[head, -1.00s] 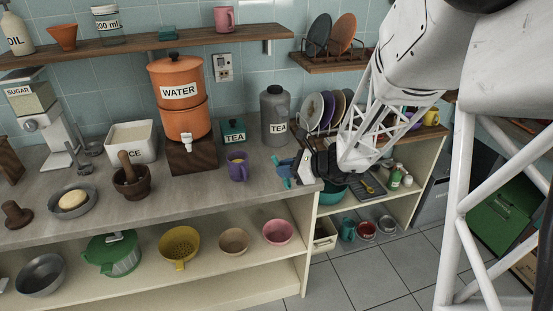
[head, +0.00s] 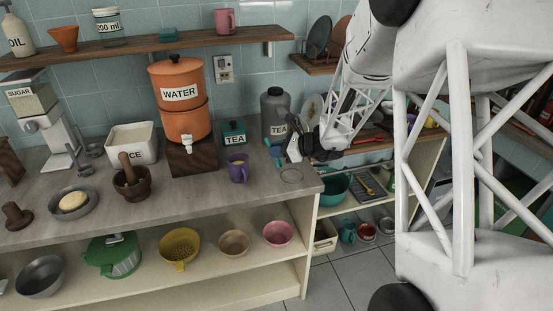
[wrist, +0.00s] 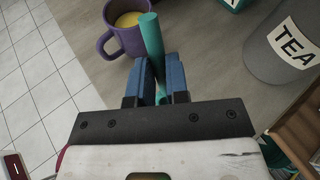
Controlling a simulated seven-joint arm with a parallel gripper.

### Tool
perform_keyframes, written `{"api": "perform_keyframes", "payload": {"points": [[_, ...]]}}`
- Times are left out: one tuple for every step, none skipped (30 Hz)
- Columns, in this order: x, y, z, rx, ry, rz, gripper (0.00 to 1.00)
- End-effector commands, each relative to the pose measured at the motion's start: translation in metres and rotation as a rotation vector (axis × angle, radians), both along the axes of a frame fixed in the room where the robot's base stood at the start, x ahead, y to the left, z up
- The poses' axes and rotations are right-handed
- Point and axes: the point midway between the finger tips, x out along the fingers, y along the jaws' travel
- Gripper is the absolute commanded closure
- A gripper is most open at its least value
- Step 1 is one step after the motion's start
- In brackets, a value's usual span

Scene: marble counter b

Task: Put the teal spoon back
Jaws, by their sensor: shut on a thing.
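The teal spoon shows in the wrist view as a teal rod (wrist: 152,42) between my gripper's two blue fingers (wrist: 153,82). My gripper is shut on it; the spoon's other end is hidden. In the head view my gripper (head: 276,152) is above the right end of the counter, in front of the grey TEA canister (head: 275,108) and to the right of the purple mug (head: 238,168). In the wrist view the rod's end overlaps the purple mug (wrist: 112,42), which holds something yellow; I cannot tell whether they touch.
A thin ring outline (head: 291,175) lies on the counter near its right edge. A teal TEA box (head: 234,132) and the orange WATER dispenser (head: 181,97) stand behind the mug. A dish rack is partly hidden behind my arm. The counter's front middle is clear.

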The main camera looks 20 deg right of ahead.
Motion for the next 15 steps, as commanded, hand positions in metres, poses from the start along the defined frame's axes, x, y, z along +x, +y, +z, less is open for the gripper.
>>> {"api": "perform_keyframes", "payload": {"points": [[0.001,0.000,0.000,0.000,0.000,0.000,1.00],[0.001,0.000,0.000,0.000,0.000,0.000,1.00],[0.001,0.000,0.000,0.000,0.000,0.000,1.00],[0.001,0.000,0.000,0.000,0.000,0.000,1.00],[0.001,0.000,0.000,0.000,0.000,0.000,1.00],[0.001,0.000,0.000,0.000,0.000,0.000,1.00],[0.001,0.000,0.000,0.000,0.000,0.000,1.00],[0.001,0.000,0.000,0.000,0.000,0.000,1.00],[0.001,0.000,0.000,0.001,0.001,0.000,1.00],[0.001,0.000,-0.001,0.001,0.001,0.000,1.00],[0.001,0.000,-0.001,0.001,0.001,0.001,1.00],[0.001,0.000,-0.003,0.001,0.001,0.001,1.00],[0.001,0.000,-0.005,0.001,0.002,0.000,1.00],[0.001,0.000,-0.007,0.002,0.003,0.000,1.00],[0.001,0.000,-0.010,0.001,0.003,0.000,1.00]]}}
